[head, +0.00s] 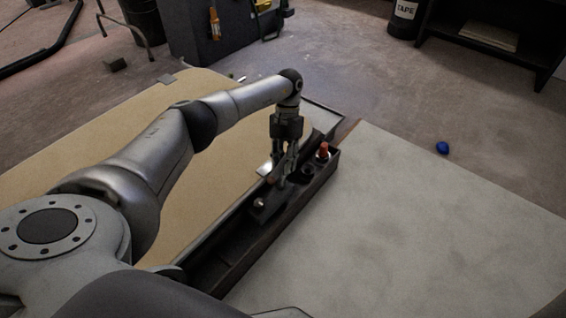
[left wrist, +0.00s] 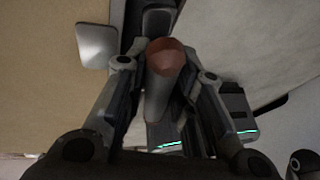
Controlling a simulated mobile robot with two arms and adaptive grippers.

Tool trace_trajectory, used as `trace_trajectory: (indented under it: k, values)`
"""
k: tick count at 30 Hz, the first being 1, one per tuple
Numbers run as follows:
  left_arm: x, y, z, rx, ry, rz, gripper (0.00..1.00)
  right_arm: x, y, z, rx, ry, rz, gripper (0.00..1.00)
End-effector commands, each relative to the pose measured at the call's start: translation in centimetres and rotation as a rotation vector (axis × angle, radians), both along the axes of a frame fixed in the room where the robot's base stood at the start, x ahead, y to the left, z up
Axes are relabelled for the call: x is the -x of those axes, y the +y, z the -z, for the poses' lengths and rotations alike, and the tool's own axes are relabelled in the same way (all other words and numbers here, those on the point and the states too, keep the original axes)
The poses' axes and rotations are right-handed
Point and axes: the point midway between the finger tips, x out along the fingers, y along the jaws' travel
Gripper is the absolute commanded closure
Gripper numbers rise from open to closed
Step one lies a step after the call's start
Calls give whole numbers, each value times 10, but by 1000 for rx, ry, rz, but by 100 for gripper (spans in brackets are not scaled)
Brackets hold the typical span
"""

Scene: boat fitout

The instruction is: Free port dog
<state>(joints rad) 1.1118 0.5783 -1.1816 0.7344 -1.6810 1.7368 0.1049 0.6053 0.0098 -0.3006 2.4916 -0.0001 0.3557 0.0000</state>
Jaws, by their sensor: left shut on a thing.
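A long dark frame (head: 232,262) runs between the tan panel and the pale panel, with dark fittings on its far part. My left gripper (head: 284,178) reaches down over these fittings, its fingers shut. In the left wrist view, the fingers (left wrist: 164,92) close around a grey cylindrical handle with a reddish-brown end (left wrist: 167,56), which I take to be the port dog. The fingers mostly hide it in the head view. A second red-topped fitting (head: 323,150) stands upright at the frame's far end, apart from the gripper. My right gripper is not in view.
The tan panel (head: 60,190) lies left of the frame, the pale panel (head: 420,230) right of it. A light metal plate (left wrist: 98,46) lies beside the gripper. A dark shelf (head: 480,45) stands at the back right.

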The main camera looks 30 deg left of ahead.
Motion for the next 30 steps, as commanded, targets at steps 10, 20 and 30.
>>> trace_trajectory:
  k: [10,20,30]
  values:
    - [-2,-7,-2,10,-7,96,100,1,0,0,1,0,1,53]
    - [-2,-8,-2,11,-7,126,100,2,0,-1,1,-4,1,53]
    - [-2,-9,-1,12,-6,131,100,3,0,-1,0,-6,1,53]
